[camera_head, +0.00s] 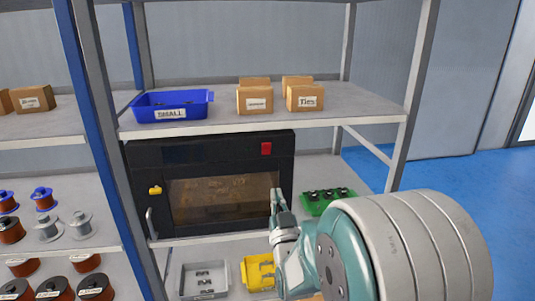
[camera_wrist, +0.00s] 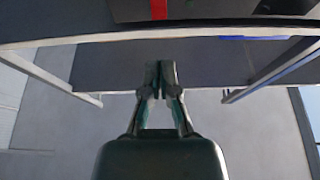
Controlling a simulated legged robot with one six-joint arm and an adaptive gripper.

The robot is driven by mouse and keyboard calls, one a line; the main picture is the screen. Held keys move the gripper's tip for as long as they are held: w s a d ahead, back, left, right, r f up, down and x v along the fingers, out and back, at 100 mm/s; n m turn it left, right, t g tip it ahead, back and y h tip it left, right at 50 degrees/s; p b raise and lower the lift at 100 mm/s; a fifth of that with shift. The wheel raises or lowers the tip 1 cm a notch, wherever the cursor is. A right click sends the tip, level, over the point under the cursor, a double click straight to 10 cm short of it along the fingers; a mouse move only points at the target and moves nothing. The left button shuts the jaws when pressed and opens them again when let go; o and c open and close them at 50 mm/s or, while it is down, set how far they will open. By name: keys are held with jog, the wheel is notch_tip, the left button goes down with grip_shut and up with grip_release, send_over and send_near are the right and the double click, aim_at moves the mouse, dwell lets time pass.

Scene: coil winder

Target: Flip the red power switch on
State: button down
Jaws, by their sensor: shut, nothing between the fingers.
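The red power switch (camera_head: 266,149) is on the upper right front of the black coil winder (camera_head: 215,150), which stands on the middle shelf. In the wrist view, a red piece (camera_wrist: 159,9) on a dark body shows at the top edge, cut off by the frame. My gripper (camera_head: 277,196) is shut and empty, its fingertips below the switch and in front of the machine's lower right part. In the wrist view its fingertips (camera_wrist: 160,68) are together and apart from the red piece. I cannot tell the switch's position.
A yellow knob (camera_head: 155,190) and a handle are at the machine's left. A green tray (camera_head: 313,208) stands to its right. Above is a shelf with a blue bin (camera_head: 172,106) and cardboard boxes (camera_head: 255,100). A grey bin (camera_head: 203,292) and a yellow bin (camera_head: 259,286) sit below.

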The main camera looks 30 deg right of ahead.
aim_at(265, 147)
jog(key=x, duration=1.4)
jog(key=shift+f, duration=0.1)
jog(key=shift+w+r+g, duration=0.15)
jog(key=shift+r+g, duration=0.15)
jog(key=shift+g, duration=0.1)
jog(key=shift+f, duration=0.2)
